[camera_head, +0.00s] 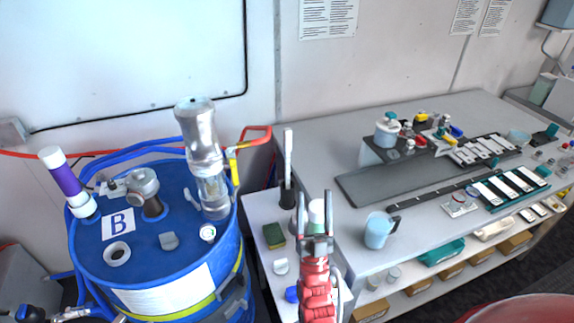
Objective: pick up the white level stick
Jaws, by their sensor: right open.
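The white level stick (288,152) stands upright in a dark holder (287,198) on the narrow grey counter, just right of the blue drum. My right gripper (315,202) comes up from the bottom middle on a red arm. Its two fingers are apart, to the right of the stick and lower in the picture. A white and green container (316,217) shows between the fingers; it appears to be behind them, and I cannot tell the depth. The gripper looks clear of the stick. My left gripper is not in view.
The blue drum (232,255) with hoses and a clear cylinder (200,140) stands at left. A green sponge (273,235) lies near the holder. A light blue jug (377,231) stands on the grey bench (310,150), which holds lab items at right. A wall rises behind.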

